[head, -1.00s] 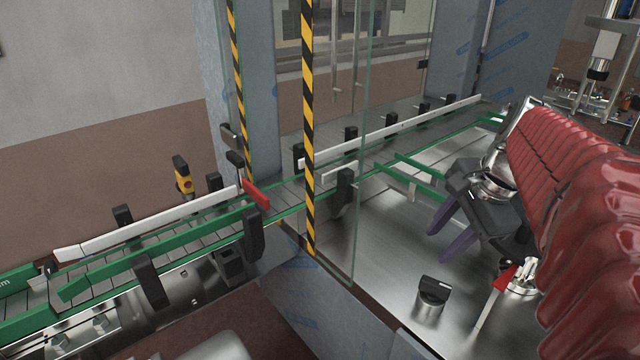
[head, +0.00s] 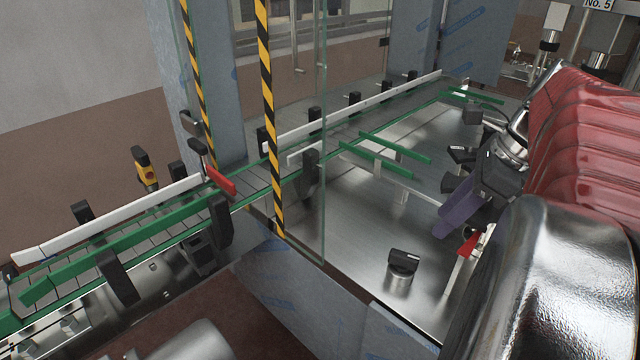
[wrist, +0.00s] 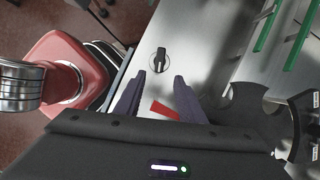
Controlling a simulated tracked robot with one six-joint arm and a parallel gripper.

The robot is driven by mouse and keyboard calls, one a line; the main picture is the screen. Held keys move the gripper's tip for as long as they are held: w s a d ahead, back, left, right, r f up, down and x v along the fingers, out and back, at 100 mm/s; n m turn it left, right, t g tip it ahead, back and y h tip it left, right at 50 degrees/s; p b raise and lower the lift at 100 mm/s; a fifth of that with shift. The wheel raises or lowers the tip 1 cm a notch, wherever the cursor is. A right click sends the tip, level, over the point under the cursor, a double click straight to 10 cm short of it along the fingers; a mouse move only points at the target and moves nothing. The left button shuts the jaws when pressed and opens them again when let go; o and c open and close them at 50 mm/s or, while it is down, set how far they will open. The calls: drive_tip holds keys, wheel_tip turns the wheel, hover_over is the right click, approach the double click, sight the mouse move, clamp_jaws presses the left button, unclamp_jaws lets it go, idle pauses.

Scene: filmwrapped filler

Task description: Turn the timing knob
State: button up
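The timing knob (head: 402,265) is a round metal dial with a black bar grip, standing on the steel machine top near its front edge. In the wrist view the knob (wrist: 159,61) appears just beyond my fingertips, roughly centred between them. My gripper (head: 449,217) has purple fingers and is to the right of and behind the knob in the head view, apart from it. The wrist view shows my gripper (wrist: 160,75) open, with nothing held between the fingers.
A red-ended lever (head: 467,243) stands right of the knob; its red part (wrist: 165,110) shows between my fingers in the wrist view. A glass panel (head: 315,150) and striped post (head: 269,130) stand left. Bare steel surrounds the knob.

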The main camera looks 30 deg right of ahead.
sight(407, 256)
drive_tip(key=x, duration=1.3)
drive_tip(key=shift+w+f, duration=0.1)
drive_tip(key=shift+f, duration=0.05)
clamp_jaws()
drive_tip(key=shift+a, duration=0.2)
drive_tip(key=shift+d, duration=0.1)
